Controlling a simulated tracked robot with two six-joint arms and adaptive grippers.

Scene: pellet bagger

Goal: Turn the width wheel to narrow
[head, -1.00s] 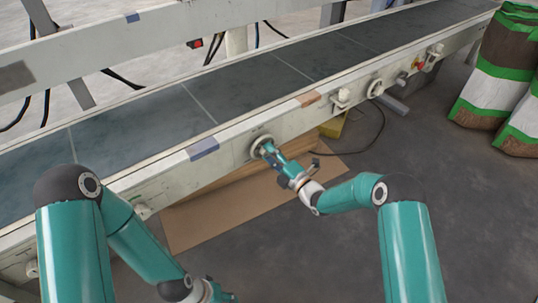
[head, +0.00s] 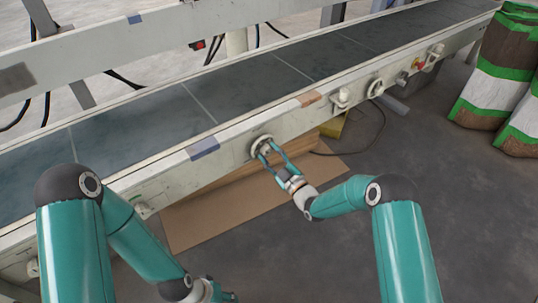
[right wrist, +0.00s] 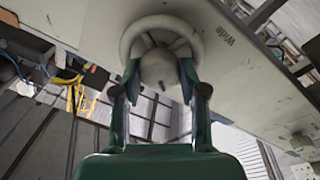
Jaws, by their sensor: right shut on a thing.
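The width wheel (head: 257,141) is a pale round handwheel on the front side rail of the conveyor, at the middle of the head view. In the right wrist view the wheel (right wrist: 130,38) shows its rim and a rounded hub (right wrist: 160,66), with the word "wide" (right wrist: 216,40) printed on the panel to its right. My right gripper (head: 267,151) is at the wheel, its two fingers shut on the hub from either side. The fingertip contact is partly hidden. My left gripper (head: 208,292) is low at the bottom edge, mostly cut off, away from the wheel.
The conveyor belt (head: 245,95) runs diagonally behind the rail. Other knobs (head: 375,88) and a red button (head: 418,65) sit farther right on the rail. Flat cardboard (head: 210,220) lies on the floor below. Striped bags (head: 500,75) stand at the far right.

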